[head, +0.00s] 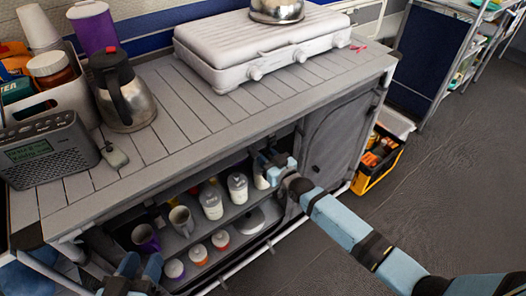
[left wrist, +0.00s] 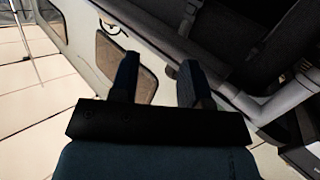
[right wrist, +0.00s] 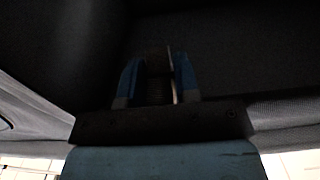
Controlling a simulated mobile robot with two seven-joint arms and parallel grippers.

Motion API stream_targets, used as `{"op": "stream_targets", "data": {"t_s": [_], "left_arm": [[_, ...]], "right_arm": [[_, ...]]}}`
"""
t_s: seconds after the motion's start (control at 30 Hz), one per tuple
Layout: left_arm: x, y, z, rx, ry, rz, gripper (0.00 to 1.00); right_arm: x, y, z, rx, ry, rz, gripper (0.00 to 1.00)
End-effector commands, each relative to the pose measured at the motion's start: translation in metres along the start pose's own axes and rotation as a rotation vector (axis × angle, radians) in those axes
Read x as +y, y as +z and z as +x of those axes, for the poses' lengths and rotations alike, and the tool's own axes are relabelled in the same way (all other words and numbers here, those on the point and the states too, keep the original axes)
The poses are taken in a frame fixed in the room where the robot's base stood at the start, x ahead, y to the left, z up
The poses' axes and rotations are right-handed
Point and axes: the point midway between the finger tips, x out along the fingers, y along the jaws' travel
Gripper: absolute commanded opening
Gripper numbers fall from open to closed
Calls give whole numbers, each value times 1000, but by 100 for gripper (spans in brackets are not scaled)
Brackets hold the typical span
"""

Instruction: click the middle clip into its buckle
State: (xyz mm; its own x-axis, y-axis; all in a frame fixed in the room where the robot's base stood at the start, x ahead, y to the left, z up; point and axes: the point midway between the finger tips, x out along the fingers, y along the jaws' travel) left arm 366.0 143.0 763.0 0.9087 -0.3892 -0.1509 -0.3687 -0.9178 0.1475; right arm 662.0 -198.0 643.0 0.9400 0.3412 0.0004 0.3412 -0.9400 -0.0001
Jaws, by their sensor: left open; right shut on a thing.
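My right gripper (head: 268,158) is at the upper edge of the cabinet opening, beside the grey door panel (head: 342,138). In the right wrist view its blue fingers (right wrist: 157,72) are shut on a narrow dark piece (right wrist: 157,88), which I take to be the clip; the picture is too dark to be sure. The buckle cannot be made out in any view. My left gripper (head: 140,265) is low at the front left of the cabinet, apart from the shelves. In the left wrist view its fingers (left wrist: 158,70) are apart with nothing between them.
The open shelves hold white-topped jars (head: 211,204), a grey mug (head: 181,221) and a purple mug (head: 145,238). On the slatted counter stand a stove (head: 260,50), a kettle (head: 122,92) and a radio (head: 48,150). A yellow-black crate (head: 377,160) stands right of the cabinet.

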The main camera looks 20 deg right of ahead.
Motion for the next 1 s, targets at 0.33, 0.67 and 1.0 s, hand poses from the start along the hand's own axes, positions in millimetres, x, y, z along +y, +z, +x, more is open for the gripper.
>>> {"op": "stream_targets", "data": {"t_s": [0.33, 0.67, 1.0], "left_arm": [[-20, 42, -15, -223, -69, 22, 43], [-20, 42, -15, -221, -69, 22, 43], [-19, 41, -15, -221, -69, 23, 43]], "right_arm": [[0, -18, -12, -1, 0, 0, 0], [0, -17, -12, -1, 0, 0, 45], [0, -18, -14, -1, 0, 0, 47]]}}
